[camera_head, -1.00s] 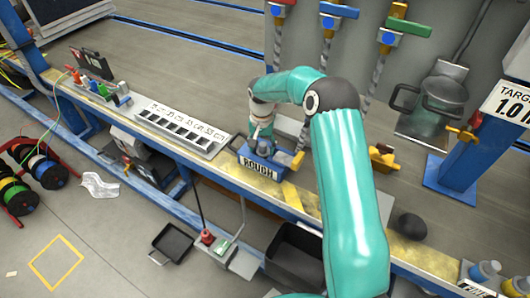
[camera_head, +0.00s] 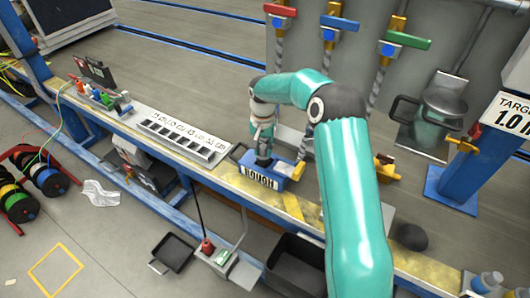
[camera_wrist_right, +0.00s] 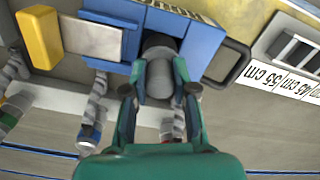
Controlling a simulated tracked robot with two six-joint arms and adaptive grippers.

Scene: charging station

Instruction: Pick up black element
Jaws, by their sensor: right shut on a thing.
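In the right wrist view, the fingers (camera_wrist_right: 159,88) are shut on a dark grey-black cylindrical element (camera_wrist_right: 158,48). The element stands against the blue box (camera_wrist_right: 203,42), and its far end is partly hidden. I cannot tell whether it still touches the box. My left gripper is not in view.
A slotted tray with a printed scale (camera_head: 185,135) lies left of the box. A dark round object (camera_head: 411,236) sits to the right on the bench. Coloured handles on twisted rods, including a red one (camera_head: 280,12), stand behind. A black tray (camera_head: 172,253) is on the floor.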

